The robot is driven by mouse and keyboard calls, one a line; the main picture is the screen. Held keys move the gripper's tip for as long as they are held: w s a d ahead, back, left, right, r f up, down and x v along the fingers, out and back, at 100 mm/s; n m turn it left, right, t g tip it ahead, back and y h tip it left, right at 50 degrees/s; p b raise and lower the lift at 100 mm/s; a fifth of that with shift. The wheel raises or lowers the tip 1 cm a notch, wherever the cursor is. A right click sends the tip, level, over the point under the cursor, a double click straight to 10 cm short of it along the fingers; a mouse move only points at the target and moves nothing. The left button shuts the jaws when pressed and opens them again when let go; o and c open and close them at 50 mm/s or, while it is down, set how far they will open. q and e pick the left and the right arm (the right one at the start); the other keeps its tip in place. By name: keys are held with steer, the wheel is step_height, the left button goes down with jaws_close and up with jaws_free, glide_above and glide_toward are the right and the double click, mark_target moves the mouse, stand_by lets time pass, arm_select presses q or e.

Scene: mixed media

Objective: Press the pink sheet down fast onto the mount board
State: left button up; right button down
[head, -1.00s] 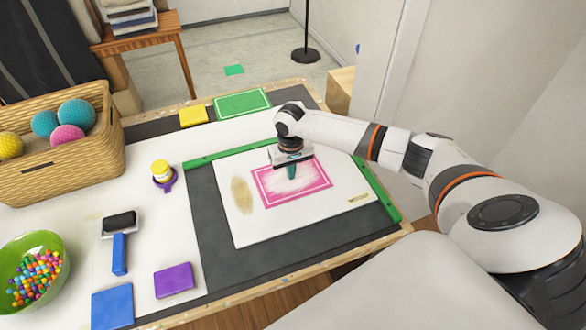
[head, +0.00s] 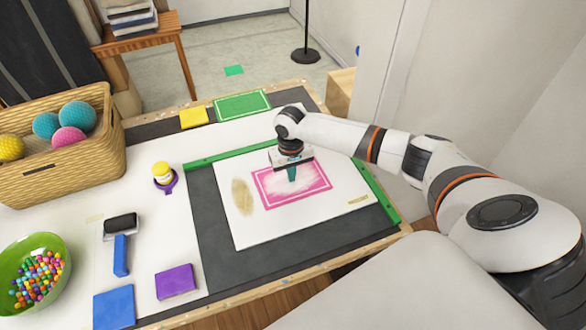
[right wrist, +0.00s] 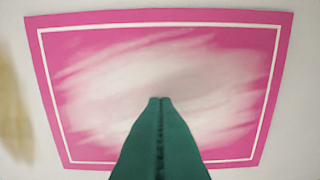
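The pink sheet (head: 310,191) with a white border line lies flat on the white mount board (head: 275,226). A whitish smeared patch covers its middle. My right gripper (head: 291,174) is over the sheet, pointing down, its green fingers together with nothing visible between them. In the right wrist view the shut fingertips (right wrist: 160,100) are over the pale middle of the pink sheet (right wrist: 55,85). Whether the tips touch the sheet I cannot tell. My left gripper is not in view.
Green strips (head: 375,190) edge the dark mat (head: 220,240) around the board. A tan smear (head: 242,196) is on the board's left part.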

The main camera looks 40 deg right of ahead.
step_height(320, 180, up, 5)
steer(key=p, duration=0.5)
steer(key=shift+r, duration=0.1)
steer(key=shift+w+r, duration=0.1)
steer(key=shift+r, duration=0.75)
steer(key=shift+r, duration=0.1)
step_height(320, 180, up, 12)
steer(key=b, duration=0.3)
